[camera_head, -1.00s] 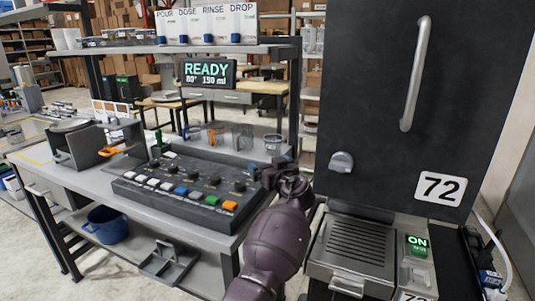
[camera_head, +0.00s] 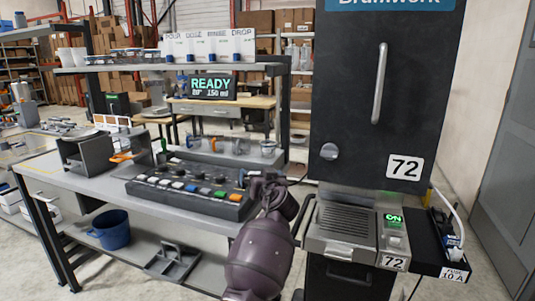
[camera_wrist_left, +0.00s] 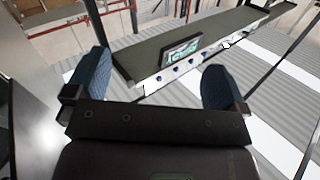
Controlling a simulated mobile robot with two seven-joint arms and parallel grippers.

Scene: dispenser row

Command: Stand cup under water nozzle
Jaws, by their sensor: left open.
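A row of several small cup-like vessels stands at the back of the workbench under the shelf; one clear vessel (camera_head: 241,145) is near the middle and a greyish one (camera_head: 267,149) is at the right end. White dispenser panels (camera_head: 208,44) lettered POUR, DOSE, RINSE and DROP stand on the shelf above. I cannot tell which nozzle is for water. My left gripper (camera_head: 262,181) is in front of the bench's right end, apart from the cups. In the left wrist view its blue fingers (camera_wrist_left: 155,88) are spread with nothing between them. My right gripper is out of view.
A button console (camera_head: 190,190) lies in front of the vessels. A READY display (camera_head: 213,87) hangs below the shelf. A tall black machine (camera_head: 385,100) marked 72 stands close on the right. A blue bucket (camera_head: 110,232) sits on the lower shelf.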

